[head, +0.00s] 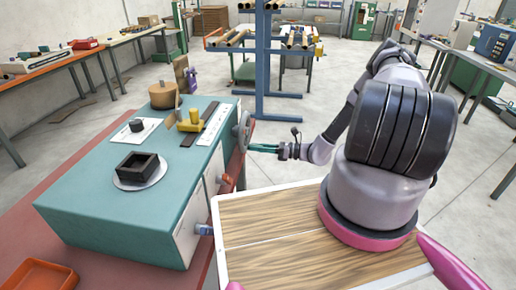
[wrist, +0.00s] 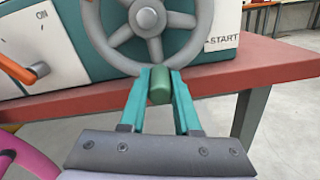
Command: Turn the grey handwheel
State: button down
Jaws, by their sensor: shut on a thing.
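The grey handwheel (wrist: 182,45) is mounted on the front face of the teal and white winder (head: 130,200), seen edge-on in the head view (head: 244,131). It has spokes, a round hub and a green knob (wrist: 160,86) at the bottom of its rim. My gripper (wrist: 160,90) has its teal fingers on either side of the knob, shut on it. In the head view my gripper (head: 262,148) reaches the wheel from the right. The wheel's top is cut off in the wrist view.
An orange-handled switch (wrist: 22,78) marked ON is left of the wheel; a START label (wrist: 224,40) is right. The red bench (wrist: 270,62) runs below the wheel. An orange tray (head: 40,275) lies front left. A blue rack (head: 263,70) stands behind.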

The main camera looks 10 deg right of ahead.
dwell(0.4)
jog(key=w+d+r+n, duration=0.1)
jog(key=r+n, duration=0.3)
jog(key=n, duration=0.7)
jog(key=w+d+r+n, duration=0.1)
jog(key=w+r+n, duration=0.3)
jog(key=n, duration=0.6)
jog(key=shift+d+r+n, duration=0.15)
jog(key=shift+r+n, duration=0.25)
jog(key=shift+r, duration=0.1)
jog(key=shift+w, duration=0.1)
jog(key=c, duration=0.6)
grip_release()
